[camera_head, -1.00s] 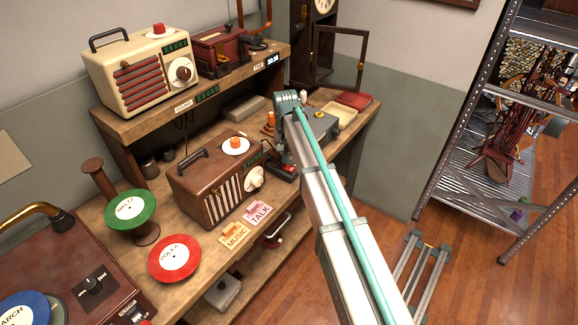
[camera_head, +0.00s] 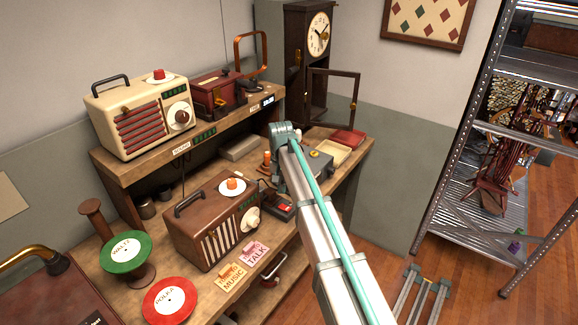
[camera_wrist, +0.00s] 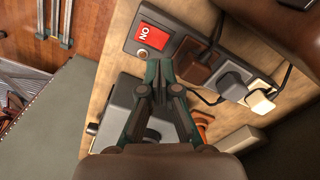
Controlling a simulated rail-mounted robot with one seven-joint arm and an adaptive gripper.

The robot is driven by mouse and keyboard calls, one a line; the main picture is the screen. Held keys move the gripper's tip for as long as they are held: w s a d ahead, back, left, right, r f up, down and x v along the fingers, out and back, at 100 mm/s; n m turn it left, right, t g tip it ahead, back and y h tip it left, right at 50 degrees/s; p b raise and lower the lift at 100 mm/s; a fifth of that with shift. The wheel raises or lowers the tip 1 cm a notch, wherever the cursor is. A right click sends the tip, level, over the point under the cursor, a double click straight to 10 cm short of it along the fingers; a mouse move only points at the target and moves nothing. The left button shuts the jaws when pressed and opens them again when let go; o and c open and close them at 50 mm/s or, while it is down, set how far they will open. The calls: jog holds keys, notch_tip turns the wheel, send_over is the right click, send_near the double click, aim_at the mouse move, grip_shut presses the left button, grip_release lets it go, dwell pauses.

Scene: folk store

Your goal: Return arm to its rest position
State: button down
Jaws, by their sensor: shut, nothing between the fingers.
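My arm (camera_head: 315,215) reaches from the lower right over the wooden workbench (camera_head: 345,185) in the head view, its far end above the bench's right part. My gripper (camera_wrist: 160,78) shows in the wrist view with its fingertips together and nothing held. It hangs over the bench, close to a power strip with a red ON switch (camera_wrist: 152,37) and several plugs. A grey box (camera_wrist: 120,108) lies beside and partly under the fingers. In the head view the fingers are hidden behind the arm.
A brown radio (camera_head: 212,222) stands left of my arm, with MUSIC (camera_head: 232,277) and TALK (camera_head: 255,252) cards in front. A cream radio (camera_head: 140,115) is on the upper shelf. A clock with an open door (camera_head: 333,98) stands behind. Open floor (camera_head: 385,265) lies right of the bench.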

jog(key=s+d+f, duration=1.1)
jog(key=s, duration=0.3)
jog(key=s+d+f, duration=1)
jog(key=s+d, duration=0.2)
jog(key=s, duration=0.3)
jog(key=s+f+g+b, duration=0.2)
jog(key=s+f+g, duration=0.1)
jog(key=s+f, duration=0.8)
jog(key=s+f+g+b, duration=0.2)
jog(key=s+f, duration=1)
jog(key=s, duration=0.6)
jog(key=shift+f+n+g+b, duration=0.3)
jog(key=shift+n+g+b, duration=0.1)
jog(key=shift+g, duration=0.5)
jog(key=shift+a, duration=0.1)
